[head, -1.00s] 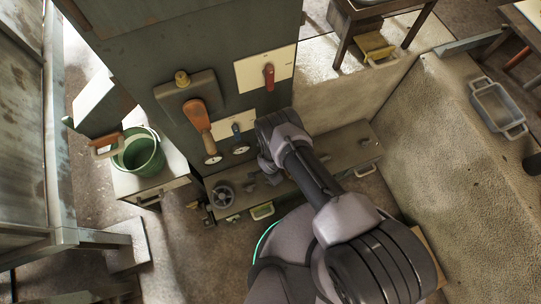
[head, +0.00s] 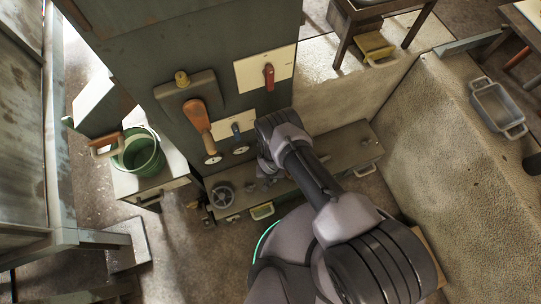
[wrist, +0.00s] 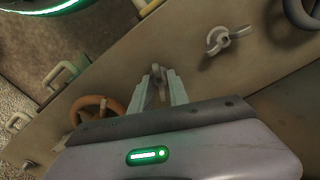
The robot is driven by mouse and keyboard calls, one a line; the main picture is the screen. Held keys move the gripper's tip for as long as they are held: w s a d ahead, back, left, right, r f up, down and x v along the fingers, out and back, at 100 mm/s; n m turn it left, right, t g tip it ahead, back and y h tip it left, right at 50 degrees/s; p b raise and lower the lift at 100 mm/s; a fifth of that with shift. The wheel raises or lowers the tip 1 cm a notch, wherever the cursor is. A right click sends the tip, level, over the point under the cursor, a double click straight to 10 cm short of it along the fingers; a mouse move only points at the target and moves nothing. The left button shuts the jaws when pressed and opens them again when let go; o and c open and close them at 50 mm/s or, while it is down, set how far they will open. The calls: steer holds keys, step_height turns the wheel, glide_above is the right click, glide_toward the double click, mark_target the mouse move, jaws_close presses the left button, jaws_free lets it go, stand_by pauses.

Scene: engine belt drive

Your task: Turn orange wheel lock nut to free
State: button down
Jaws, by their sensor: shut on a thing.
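In the wrist view my gripper (wrist: 160,92) is shut on a small grey wing nut (wrist: 158,72), which stands up between the two pale fingers. The orange wheel (wrist: 88,106) is just left of the fingers, its lower part hidden behind my gripper body. A second grey wing nut (wrist: 226,39) stands on the same plate, up and to the right, apart from my gripper. In the head view my arm hides the fingertips, the held nut and the orange wheel.
The low bench (head: 345,143) carries a grey wheel (head: 222,194) at its left end. A green bucket (head: 140,152) stands at left.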

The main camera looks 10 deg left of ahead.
steer(key=shift+n, duration=2.1)
steer(key=c, duration=1.3)
jaws_free()
steer(key=shift+o, duration=0.2)
steer(key=shift+r, duration=0.1)
step_height(320, 180, up, 17)
steer(key=p, duration=0.9)
steer(key=shift+r, duration=0.15)
